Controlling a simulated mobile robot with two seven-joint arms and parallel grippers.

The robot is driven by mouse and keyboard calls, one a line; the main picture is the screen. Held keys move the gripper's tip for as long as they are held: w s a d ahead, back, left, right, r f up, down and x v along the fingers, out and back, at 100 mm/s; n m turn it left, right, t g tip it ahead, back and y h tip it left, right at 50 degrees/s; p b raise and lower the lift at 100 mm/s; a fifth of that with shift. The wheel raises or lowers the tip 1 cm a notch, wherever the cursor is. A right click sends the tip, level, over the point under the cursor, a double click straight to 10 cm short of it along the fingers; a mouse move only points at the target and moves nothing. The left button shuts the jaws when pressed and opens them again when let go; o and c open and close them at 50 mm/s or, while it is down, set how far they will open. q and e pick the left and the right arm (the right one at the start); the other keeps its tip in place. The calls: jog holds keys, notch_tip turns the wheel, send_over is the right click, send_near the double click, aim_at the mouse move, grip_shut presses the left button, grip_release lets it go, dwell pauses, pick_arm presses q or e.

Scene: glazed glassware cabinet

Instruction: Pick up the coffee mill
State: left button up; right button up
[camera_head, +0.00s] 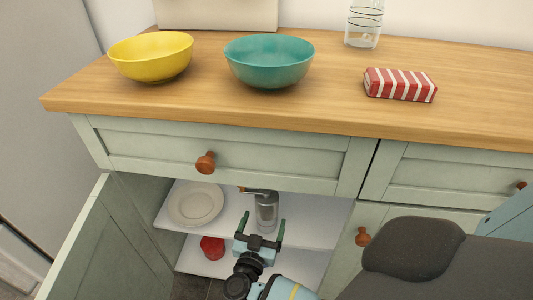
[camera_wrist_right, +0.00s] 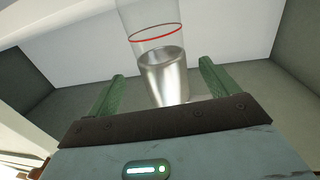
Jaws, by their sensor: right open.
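The coffee mill (camera_head: 266,212) is a silver cylinder with a dark crank on top, standing upright on the white shelf (camera_head: 311,234) inside the open lower cabinet. In the right wrist view the mill (camera_wrist_right: 166,76) shows a metal lower part and a clear upper part with a red ring. My right gripper (camera_head: 263,227) is open in front of the mill, its green fingers on either side of it in the picture. The wrist view also shows the mill between the fingers of the gripper (camera_wrist_right: 161,68). Contact cannot be told. My left gripper is not in view.
A white plate (camera_head: 195,204) lies left of the mill on the shelf. A red object (camera_head: 212,247) stands below. The open cabinet door (camera_head: 100,245) is at left. Above, the wooden counter (camera_head: 330,110) holds a yellow bowl (camera_head: 150,57), teal bowl (camera_head: 268,62), striped packet (camera_head: 400,85) and glass (camera_head: 363,24).

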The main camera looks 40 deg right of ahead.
aim_at(264, 219)
jog(key=b+x, duration=0.1)
jog(key=x, duration=0.3)
jog(key=shift+w+d+f, duration=0.1)
jog(key=shift+w, duration=0.15)
jog(key=shift+w+d, duration=0.15)
jog(key=shift+d, duration=0.1)
jog(key=c, duration=1.4)
